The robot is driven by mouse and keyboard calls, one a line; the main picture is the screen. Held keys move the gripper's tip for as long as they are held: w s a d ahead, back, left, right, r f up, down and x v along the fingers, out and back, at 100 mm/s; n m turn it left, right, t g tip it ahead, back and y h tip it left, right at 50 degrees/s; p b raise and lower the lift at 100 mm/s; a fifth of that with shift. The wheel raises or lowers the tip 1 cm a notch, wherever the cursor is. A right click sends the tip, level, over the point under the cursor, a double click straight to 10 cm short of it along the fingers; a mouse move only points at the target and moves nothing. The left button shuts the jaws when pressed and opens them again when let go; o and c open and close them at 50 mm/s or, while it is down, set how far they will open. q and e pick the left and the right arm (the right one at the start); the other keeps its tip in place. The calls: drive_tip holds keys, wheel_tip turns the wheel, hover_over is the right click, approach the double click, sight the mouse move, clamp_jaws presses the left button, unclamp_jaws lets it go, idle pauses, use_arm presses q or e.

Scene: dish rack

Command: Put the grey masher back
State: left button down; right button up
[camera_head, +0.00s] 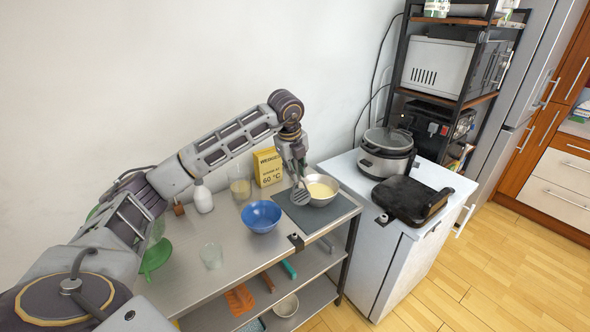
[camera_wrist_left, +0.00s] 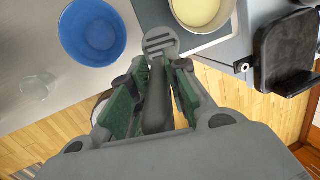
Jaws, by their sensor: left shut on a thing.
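The grey masher (camera_head: 300,196) has a round slotted head and hangs from my left gripper (camera_head: 296,172). In the left wrist view my left gripper (camera_wrist_left: 157,100) is shut on the handle of the masher (camera_wrist_left: 160,43), between its green-padded fingers. The masher's head is beside the left rim of a metal bowl (camera_head: 328,196) with pale yellow contents; I cannot tell whether they touch. The bowl stands on a dark grey mat (camera_head: 316,219). My right gripper is not in view.
A blue bowl (camera_head: 262,216) stands left of the mat on the metal table (camera_head: 235,252). A yellow box (camera_head: 267,167), a white bottle (camera_head: 203,197) and a clear glass (camera_head: 211,256) are also on it. A slow cooker (camera_head: 386,156) and black grill (camera_head: 410,200) stand on the white cabinet at right.

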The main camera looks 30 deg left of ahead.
use_arm(q)
drive_tip(key=shift+w+d+f, duration=0.1)
drive_tip(key=shift+f, duration=0.1)
drive_tip(key=shift+d+f+m, duration=0.3)
drive_tip(key=shift+m, duration=0.6)
drive_tip(key=s+d+f+n+g, duration=0.1)
drive_tip(key=s+d+f+n, duration=0.2)
drive_tip(key=f+n, duration=0.4)
drive_tip(key=s+d+f+n+g+y, duration=0.1)
drive_tip(key=s+d+f+n, duration=0.3)
drive_tip(key=n, duration=0.6)
drive_tip(key=s+d+f+n+g+y, duration=0.1)
drive_tip(key=s+d+f+n+g, duration=0.1)
drive_tip(key=d+f+n, duration=0.5)
wheel_tip(320, 180, down, 3)
drive_tip(key=shift+s+n, duration=0.7)
drive_tip(key=shift+s, duration=0.1)
idle(0.7)
drive_tip(key=shift+s+d+f, duration=0.1)
drive_tip(key=shift+d, duration=0.05)
